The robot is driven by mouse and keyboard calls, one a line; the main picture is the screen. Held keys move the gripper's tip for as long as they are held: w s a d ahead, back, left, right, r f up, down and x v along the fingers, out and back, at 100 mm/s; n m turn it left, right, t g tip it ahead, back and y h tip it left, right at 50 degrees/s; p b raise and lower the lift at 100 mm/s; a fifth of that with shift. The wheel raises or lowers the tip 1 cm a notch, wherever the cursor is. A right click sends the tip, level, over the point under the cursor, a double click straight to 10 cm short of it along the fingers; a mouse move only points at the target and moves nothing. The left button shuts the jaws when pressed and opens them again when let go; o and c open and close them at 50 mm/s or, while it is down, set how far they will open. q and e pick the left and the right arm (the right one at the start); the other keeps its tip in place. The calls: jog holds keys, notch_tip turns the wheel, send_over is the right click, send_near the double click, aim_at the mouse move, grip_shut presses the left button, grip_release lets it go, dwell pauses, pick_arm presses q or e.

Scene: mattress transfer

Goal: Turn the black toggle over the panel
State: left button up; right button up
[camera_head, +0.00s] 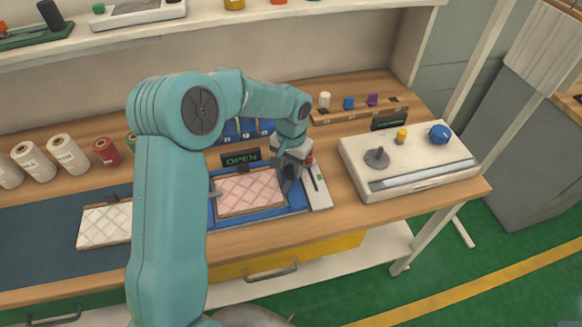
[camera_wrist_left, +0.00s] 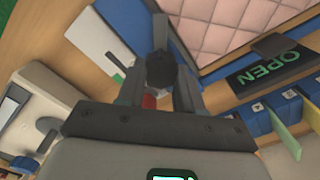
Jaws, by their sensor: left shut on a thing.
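My left gripper (camera_head: 287,178) is over the right edge of the pink quilted mattress (camera_head: 248,192), which lies in a blue frame (camera_head: 263,217). In the left wrist view the gripper (camera_wrist_left: 161,82) is shut on a dark, rounded piece, the black toggle (camera_wrist_left: 161,68), between its two fingers. The toggle is at the frame's right side, and the arm hides it in the head view. The pale panel (camera_head: 319,190) with a dark slot stands right of the frame and also shows in the left wrist view (camera_wrist_left: 103,45). A red part shows beside the gripper. My right gripper is not in view.
An OPEN sign (camera_head: 241,159) stands behind the mattress. A white machine (camera_head: 425,175) with a grey knob and a blue knob is to the right. White rolls (camera_head: 68,154) and a white quilted piece (camera_head: 103,226) are to the left.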

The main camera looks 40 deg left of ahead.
aim_at(292, 170)
pick_arm(q)
jog(key=m, duration=0.5)
jog(key=shift+r+m+b, duration=0.1)
jog(key=shift+m+b, duration=0.2)
jog(key=shift+b, duration=0.05)
jog(key=m, duration=0.5)
jog(key=shift+d, duration=0.1)
jog(key=shift+m, duration=0.3)
jog(key=o, duration=1)
jog(key=shift+o, duration=0.2)
notch_tip(292, 170, up, 16)
jog(key=shift+r+b, duration=0.2)
jog(key=shift+b, duration=0.1)
jog(key=shift+s+d+f, duration=0.1)
jog(key=shift+s, duration=0.1)
